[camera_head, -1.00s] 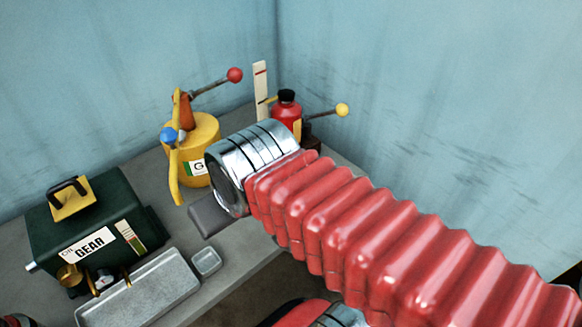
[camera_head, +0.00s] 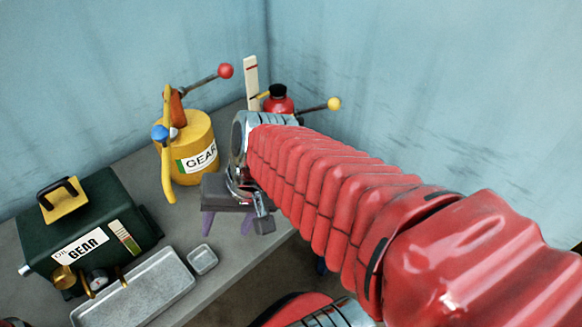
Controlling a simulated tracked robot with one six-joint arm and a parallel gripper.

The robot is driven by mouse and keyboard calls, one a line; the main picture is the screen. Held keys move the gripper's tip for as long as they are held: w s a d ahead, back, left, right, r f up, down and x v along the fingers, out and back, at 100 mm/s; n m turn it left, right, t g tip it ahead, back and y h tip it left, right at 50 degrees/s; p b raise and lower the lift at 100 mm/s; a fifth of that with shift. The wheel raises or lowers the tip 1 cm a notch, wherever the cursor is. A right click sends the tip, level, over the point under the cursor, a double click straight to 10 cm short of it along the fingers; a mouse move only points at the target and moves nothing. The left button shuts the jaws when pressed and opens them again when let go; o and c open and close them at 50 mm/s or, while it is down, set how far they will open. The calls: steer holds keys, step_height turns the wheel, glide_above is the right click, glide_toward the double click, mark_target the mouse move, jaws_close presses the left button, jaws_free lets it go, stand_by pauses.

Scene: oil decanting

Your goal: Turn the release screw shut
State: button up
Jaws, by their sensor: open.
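A red jack-like unit (camera_head: 279,102) with a black cap stands at the back of the bench, with a yellow-knobbed lever (camera_head: 333,104) to its right. Its lower part is hidden behind my arm. I cannot make out the release screw. My gripper (camera_head: 227,222) hangs near the bench's front edge, left of and nearer than the red unit. Its purple fingers are spread apart, with nothing seen between them.
A yellow can marked GEAR (camera_head: 200,150), with a red-knobbed lever (camera_head: 225,71), stands just behind my gripper. A dark green gear oil box (camera_head: 85,225), a grey tray (camera_head: 140,290) and a small dish (camera_head: 203,260) are at left. Blue walls close the corner.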

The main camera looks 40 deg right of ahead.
steer(key=w+d+f+m+t+y, duration=0.25)
steer(key=d+m, duration=0.25)
steer(key=m, duration=0.3)
steer(key=w+d+f+m+t+y, duration=0.2)
steer(key=w+d+f+m, duration=0.15)
steer(key=d+m, duration=0.3)
steer(key=s+d+f+m+t+h, duration=0.1)
steer(key=d+m+t+h, duration=0.1)
steer(key=d+m, duration=0.3)
steer(key=s+d+f+m+t+h, duration=0.1)
steer(key=d+f+m+h, duration=0.1)
steer(key=d+m, duration=0.2)
steer(key=s+d+f+m+t+h, duration=0.2)
steer(key=d+m, duration=0.3)
steer(key=d, duration=0.5)
steer(key=shift+f+m+t+h, duration=0.25)
steer(key=shift+m+t+h, duration=0.1)
steer(key=shift+h, duration=0.1)
steer(key=shift+w, duration=0.1)
steer(key=x, duration=1.3)
steer(key=shift+w+f, duration=0.15)
steer(key=shift+w, duration=0.15)
steer(key=shift+c, duration=0.7)
